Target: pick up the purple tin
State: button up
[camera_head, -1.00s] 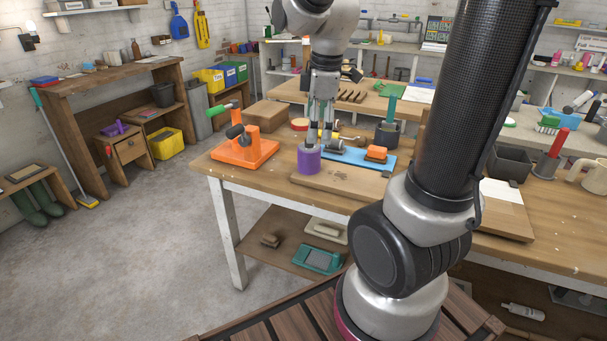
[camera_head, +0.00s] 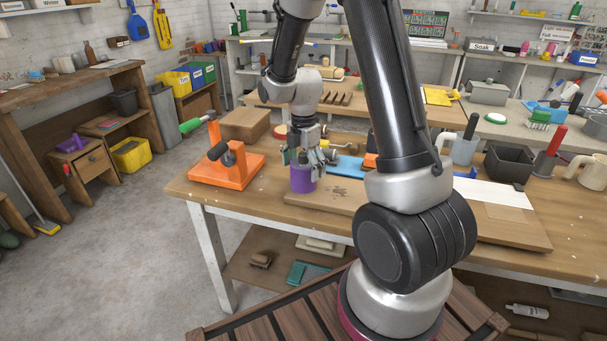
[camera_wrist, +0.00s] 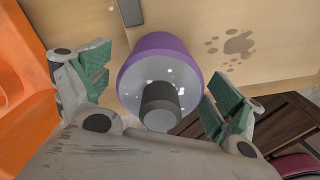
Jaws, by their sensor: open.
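The purple tin (camera_head: 303,181) stands upright on a wooden board near the left front of the workbench. In the wrist view the purple tin (camera_wrist: 151,55) shows its pale top with a dark grey knob or cap on it. My gripper (camera_head: 303,158) is at the tin, partly in front of its upper part. In the wrist view my gripper (camera_wrist: 152,95) is open, with one green-padded finger on each side of the tin. Gaps show between the pads and the tin.
An orange vise-like stand (camera_head: 227,170) with a green handle is close on the left. A blue tray (camera_head: 346,166) lies to the right. The wooden board (camera_head: 335,196) has dark stains and some bare room. A dark bin (camera_head: 508,162) stands further right.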

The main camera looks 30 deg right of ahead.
jog(key=shift+f, duration=0.25)
jog(key=c, duration=1.3)
jog(key=shift+c, duration=0.2)
jog(key=shift+r, duration=0.1)
